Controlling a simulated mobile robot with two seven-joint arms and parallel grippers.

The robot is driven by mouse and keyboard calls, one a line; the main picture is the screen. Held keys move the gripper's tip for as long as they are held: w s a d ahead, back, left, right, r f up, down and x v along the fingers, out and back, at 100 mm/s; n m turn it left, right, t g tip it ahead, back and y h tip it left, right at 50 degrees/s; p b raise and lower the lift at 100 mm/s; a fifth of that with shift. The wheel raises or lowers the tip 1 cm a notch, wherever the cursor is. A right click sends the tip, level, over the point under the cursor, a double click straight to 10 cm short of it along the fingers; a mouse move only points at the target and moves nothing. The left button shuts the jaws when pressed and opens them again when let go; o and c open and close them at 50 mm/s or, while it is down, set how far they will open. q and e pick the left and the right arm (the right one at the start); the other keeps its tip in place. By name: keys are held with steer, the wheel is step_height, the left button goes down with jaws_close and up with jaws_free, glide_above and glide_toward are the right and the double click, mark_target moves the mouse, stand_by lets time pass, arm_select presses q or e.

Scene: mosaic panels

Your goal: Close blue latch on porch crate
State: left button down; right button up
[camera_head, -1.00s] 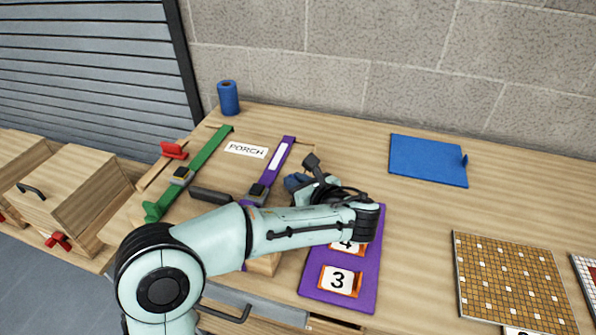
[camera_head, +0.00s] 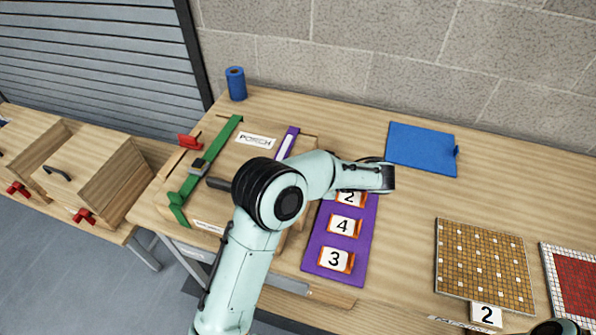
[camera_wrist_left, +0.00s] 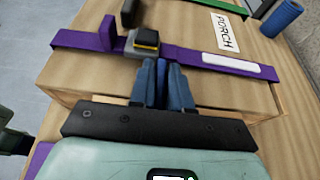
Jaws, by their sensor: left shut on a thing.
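The porch crate (camera_head: 228,158) is a wooden box with a PORCH label (camera_head: 255,139) on its lid. A green strap (camera_head: 211,160) and a purple strap (camera_head: 289,142) cross it. In the left wrist view the purple strap (camera_wrist_left: 88,40) and its buckle (camera_wrist_left: 145,42) lie just beyond my fingers. My left gripper (camera_wrist_left: 162,85) is at the crate's side edge, shut on a narrow darker-blue piece, apparently the blue latch (camera_wrist_left: 162,78). The fingers hide much of it, so its angle is unclear. In the head view my arm hides the hand and latch.
A red latch (camera_head: 188,141) sits on the crate's far-left side. A purple board (camera_head: 316,262) with numbered tiles lies right of the crate. A blue panel (camera_head: 420,148), a blue roll (camera_head: 236,84) and a mosaic panel (camera_head: 483,265) are on the bench.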

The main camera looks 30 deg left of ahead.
arm_select(q)
steer(key=shift+r, duration=0.15)
arm_select(e)
steer(key=shift+w+r, duration=0.3)
arm_select(q)
steer(key=c, duration=1.2)
jaws_free()
steer(key=shift+o, duration=0.2)
steer(key=p+v, duration=0.1)
steer(key=v, duration=1.2)
steer(key=shift+w, duration=0.15)
arm_select(e)
steer(key=shift+w+r, duration=0.7)
steer(key=shift+w, duration=0.2)
arm_select(q)
steer(key=shift+w+d, duration=0.1)
